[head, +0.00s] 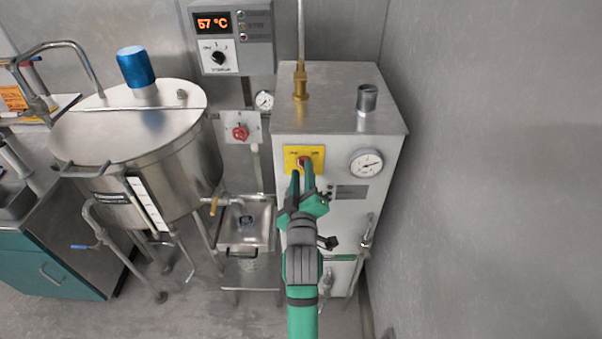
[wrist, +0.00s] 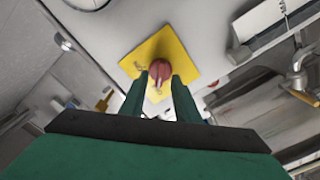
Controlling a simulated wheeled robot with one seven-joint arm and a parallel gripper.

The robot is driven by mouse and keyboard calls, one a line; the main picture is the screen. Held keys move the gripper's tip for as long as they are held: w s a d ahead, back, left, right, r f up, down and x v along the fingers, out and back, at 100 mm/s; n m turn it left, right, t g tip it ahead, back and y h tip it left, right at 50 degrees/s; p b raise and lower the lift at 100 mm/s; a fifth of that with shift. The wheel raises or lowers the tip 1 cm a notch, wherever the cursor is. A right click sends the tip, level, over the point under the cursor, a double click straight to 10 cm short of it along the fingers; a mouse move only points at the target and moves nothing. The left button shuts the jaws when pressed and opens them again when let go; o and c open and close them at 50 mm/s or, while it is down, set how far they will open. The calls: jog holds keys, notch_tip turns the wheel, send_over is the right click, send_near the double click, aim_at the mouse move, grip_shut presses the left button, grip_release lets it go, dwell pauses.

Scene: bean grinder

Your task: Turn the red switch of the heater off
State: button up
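The heater is the grey metal cabinet (head: 335,115) with a yellow plate (head: 291,153) on its front. The red switch (head: 304,160) sits on that plate, mostly hidden behind my fingertips in the head view. My gripper (head: 303,176) points at the plate from in front. In the wrist view, the red switch (wrist: 160,70) shows on the yellow plate (wrist: 178,45), ahead of and between the two fingertips of my gripper (wrist: 160,82). The fingers stand apart, with the switch's handle in the gap. I cannot tell whether either finger touches it.
A round gauge (head: 366,163) is right of the plate. A steel tank (head: 140,140) and a small sink (head: 247,220) stand left of the heater. A bare wall (head: 480,160) closes the right side.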

jog(key=s, duration=1)
jog(key=shift+s, duration=0.15)
jog(key=shift+a, duration=0.1)
jog(key=shift+s+f, duration=0.1)
jog(key=s+f+m+g, duration=0.1)
jog(key=s+f+m, duration=0.4)
jog(key=s+f, duration=1.05)
jog(key=s+f+m, duration=0.1)
jog(key=s+m, duration=0.1)
jog(key=s, duration=0.8)
jog(key=s+f+m+g, duration=0.1)
jog(key=s+m, duration=0.1)
jog(key=s, duration=0.8)
jog(key=shift+s+f+g, duration=0.25)
jog(key=shift+f+g, duration=0.05)
jog(key=shift+f, duration=0.1)
